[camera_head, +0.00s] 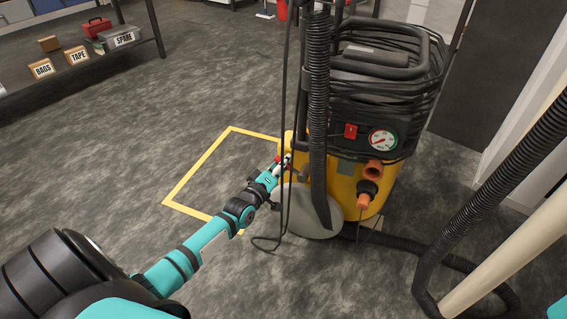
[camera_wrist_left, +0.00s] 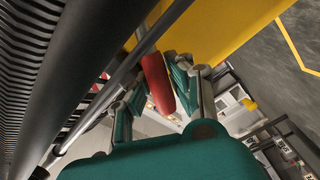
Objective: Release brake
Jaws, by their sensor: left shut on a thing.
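The extractor (camera_head: 345,185) is a yellow and black machine standing on the grey floor in the head view. My left gripper (camera_head: 283,163) is at its left side, low down. A small red part, seemingly the brake lever (camera_wrist_left: 157,82), is between the fingers in the left wrist view. The gripper is shut on it. The yellow body (camera_wrist_left: 215,30) is just beyond the fingers. In the head view the fingers and the red part are small and partly behind a thin dark cable. My right gripper is not in view.
A ribbed black hose (camera_head: 319,110) and a dark cable hang close beside the left gripper. A yellow floor outline (camera_head: 197,168) lies left of the machine. A shelf (camera_head: 75,70) with labelled boxes stands at the upper left. The floor between is clear.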

